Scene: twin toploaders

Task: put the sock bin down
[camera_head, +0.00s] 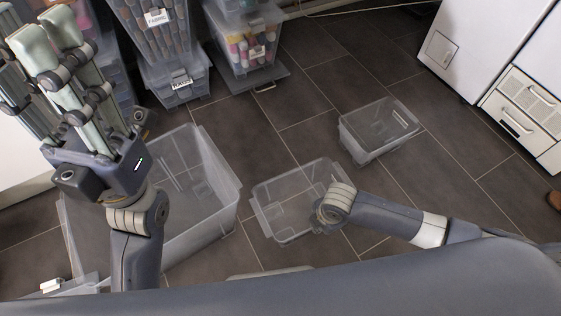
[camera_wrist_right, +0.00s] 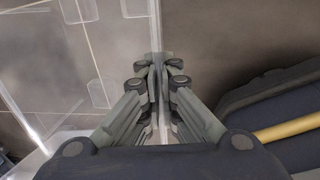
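A clear, empty-looking bin (camera_head: 275,213) is in the middle of the head view, in front of me. My right gripper (camera_wrist_right: 158,85) is shut on an upright clear wall (camera_wrist_right: 155,25) of this bin in the right wrist view. In the head view my right wrist covers the bin's right side and hides the fingers. I cannot tell whether the bin touches the floor, and I read no sock label on it. My left gripper (camera_head: 48,38) is raised at the upper left, away from the bins, with nothing visible in it; its finger gap is unclear.
A larger clear bin (camera_head: 222,205) stands to the left, and a smaller clear bin (camera_head: 375,140) sits on the floor behind to the right. Stacked, filled, labelled bins (camera_head: 180,80) stand at the back. White cabinets (camera_head: 480,45) are at the right. Tiled floor (camera_head: 310,85) is free between.

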